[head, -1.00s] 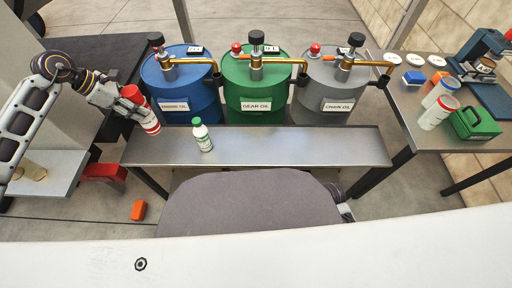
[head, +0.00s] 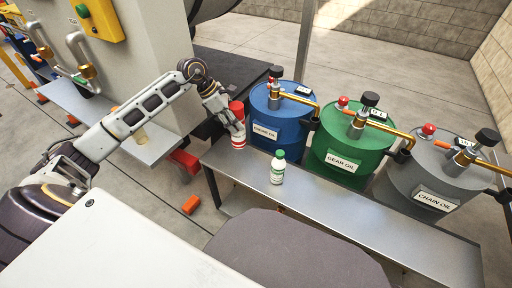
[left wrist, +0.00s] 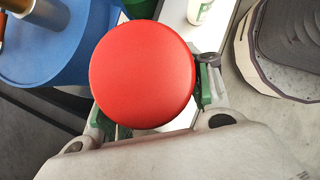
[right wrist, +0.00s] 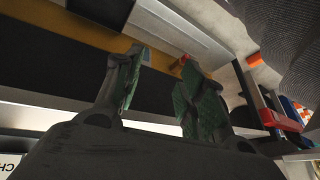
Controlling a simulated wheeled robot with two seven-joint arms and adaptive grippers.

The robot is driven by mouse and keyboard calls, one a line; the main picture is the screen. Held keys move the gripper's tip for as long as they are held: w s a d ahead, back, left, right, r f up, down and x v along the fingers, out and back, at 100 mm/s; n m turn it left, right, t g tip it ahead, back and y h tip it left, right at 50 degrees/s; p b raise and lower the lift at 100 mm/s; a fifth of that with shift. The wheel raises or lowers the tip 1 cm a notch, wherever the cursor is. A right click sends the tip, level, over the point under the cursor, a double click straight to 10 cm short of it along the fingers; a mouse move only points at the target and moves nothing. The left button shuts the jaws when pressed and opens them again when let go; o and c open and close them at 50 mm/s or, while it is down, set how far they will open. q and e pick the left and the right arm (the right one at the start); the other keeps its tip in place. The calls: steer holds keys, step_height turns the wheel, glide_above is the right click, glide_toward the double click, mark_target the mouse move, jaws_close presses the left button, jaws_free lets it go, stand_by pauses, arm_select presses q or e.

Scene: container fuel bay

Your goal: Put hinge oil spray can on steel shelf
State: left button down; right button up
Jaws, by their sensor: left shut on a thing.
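The spray can (head: 237,127), with a red cap and a white-and-red body, is in my left gripper (head: 230,117). It is held nearly upright at the left end of the long bench; I cannot tell whether it touches the bench. The left wrist view shows its round red cap (left wrist: 143,68) between the fingers, hiding the body. A narrow steel shelf (head: 90,105) is on the pillar at the left, partly behind my left arm. A small tan cylinder (head: 141,136) stands on it. My right gripper (right wrist: 162,62) shows in its wrist view, fingers apart and empty.
A white bottle with a green cap (head: 278,168) stands on the long metal bench (head: 350,220). Blue (head: 268,125), green (head: 350,150) and grey (head: 425,180) oil drums stand behind it. A red object (head: 184,162) sits below the shelf's near end; an orange block (head: 191,204) lies on the floor.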

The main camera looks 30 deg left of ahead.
mark_target(237, 140)
arm_select(q)
step_height(237, 140, down, 5)
steer(key=shift+f+b, duration=0.1)
steer(key=shift+b, duration=0.75)
steer(key=shift+f, duration=0.4)
arm_select(e)
steer(key=shift+t+y, duration=0.3)
steer(key=shift+t, duration=0.2)
steer(key=f, duration=0.2)
steer(key=a+f, duration=0.1)
steer(key=f, duration=0.1)
steer(key=shift+w, duration=0.1)
arm_select(q)
steer(key=shift+f+b, duration=0.3)
steer(key=shift+f, duration=0.3)
step_height(237, 140, down, 2)
steer(key=shift+f+b, duration=0.2)
steer(key=shift+b, duration=0.2)
arm_select(e)
steer(key=f, duration=0.2)
steer(key=shift+a+f+m, duration=0.2)
steer(key=shift+f+m, duration=0.1)
steer(key=shift+f, duration=0.1)
arm_select(q)
steer(key=shift+f, duration=0.15)
arm_select(e)
steer(key=shift+w+r, duration=0.15)
